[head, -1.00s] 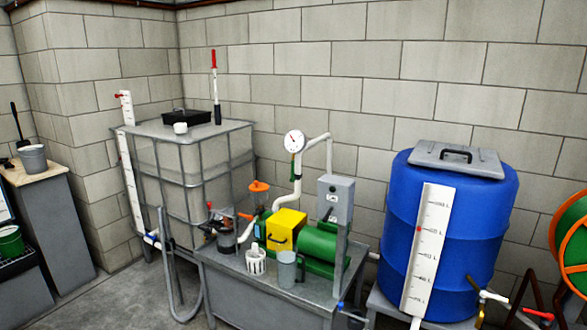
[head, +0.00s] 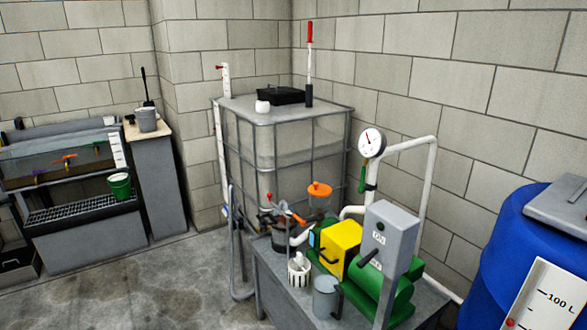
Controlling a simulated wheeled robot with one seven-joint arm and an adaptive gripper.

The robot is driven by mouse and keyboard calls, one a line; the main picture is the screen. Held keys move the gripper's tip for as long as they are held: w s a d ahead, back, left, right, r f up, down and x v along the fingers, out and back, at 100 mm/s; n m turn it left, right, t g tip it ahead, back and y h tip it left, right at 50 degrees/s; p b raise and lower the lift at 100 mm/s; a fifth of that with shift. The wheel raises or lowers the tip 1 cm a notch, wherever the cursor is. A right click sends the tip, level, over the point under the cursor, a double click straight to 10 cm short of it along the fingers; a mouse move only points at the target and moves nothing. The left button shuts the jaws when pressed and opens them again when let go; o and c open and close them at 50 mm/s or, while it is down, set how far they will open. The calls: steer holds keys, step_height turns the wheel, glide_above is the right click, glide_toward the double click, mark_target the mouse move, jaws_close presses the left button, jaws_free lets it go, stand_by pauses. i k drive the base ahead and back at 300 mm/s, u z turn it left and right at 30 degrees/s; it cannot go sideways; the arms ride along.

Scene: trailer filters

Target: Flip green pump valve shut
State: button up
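A green lever (head: 362,179), which looks like the green pump valve's handle, hangs roughly upright on the white pipe just under the round pressure gauge (head: 372,142). The pipe rises from behind the yellow box (head: 341,247) and green pump (head: 383,290) on the grey metal table (head: 268,290). The valve body behind the lever is too small to make out. My gripper is not in view.
A caged tank (head: 250,150) stands behind the table against the block wall. A blue barrel (head: 500,245) is at the right. A grey switch box (head: 390,235) on a post stands in front of the pipe. The concrete floor (head: 170,285) left of the table is clear.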

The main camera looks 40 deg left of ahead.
mark_target(361, 190)
steer(key=u, duration=0.75)
steer(key=i, duration=1)
steer(key=u, duration=0.2)
